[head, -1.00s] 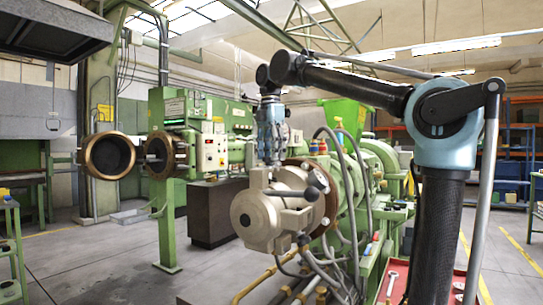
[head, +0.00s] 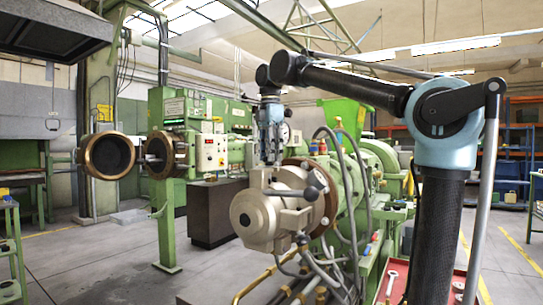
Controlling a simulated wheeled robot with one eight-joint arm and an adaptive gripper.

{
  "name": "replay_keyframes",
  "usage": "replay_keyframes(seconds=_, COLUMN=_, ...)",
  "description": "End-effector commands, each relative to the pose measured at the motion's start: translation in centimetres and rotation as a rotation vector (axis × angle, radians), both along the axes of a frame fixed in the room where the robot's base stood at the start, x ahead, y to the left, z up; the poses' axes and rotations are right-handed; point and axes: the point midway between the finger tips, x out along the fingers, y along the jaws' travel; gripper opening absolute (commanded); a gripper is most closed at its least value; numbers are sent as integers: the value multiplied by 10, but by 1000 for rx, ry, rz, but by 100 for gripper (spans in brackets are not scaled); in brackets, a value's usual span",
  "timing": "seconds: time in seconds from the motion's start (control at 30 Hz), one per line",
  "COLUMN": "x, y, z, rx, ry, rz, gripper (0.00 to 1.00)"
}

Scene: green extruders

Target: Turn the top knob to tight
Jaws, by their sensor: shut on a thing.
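A round silver-grey extruder head (head: 256,217) sits on the end of the green machine, with dark-handled clamps around it. The top knob (head: 312,192) is a dark lever-like handle at the upper side of this head, partly hard to make out. My gripper (head: 271,162) points straight down from above onto the top of the head. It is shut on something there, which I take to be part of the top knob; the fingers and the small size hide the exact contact.
The green extruder body (head: 347,190) with grey hoses lies right of the head. Brass pipes (head: 258,283) run below it. A red tray (head: 392,280) with a wrench stands at lower right. An open round flange (head: 108,156) stands at left.

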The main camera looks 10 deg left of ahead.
Motion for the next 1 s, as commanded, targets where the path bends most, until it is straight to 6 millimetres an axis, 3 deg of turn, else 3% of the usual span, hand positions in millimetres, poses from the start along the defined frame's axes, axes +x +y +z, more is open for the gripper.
replay_keyframes(seconds=1.0, x=-3, y=0, z=0, rx=3, ry=-3, rz=-924, gripper=14)
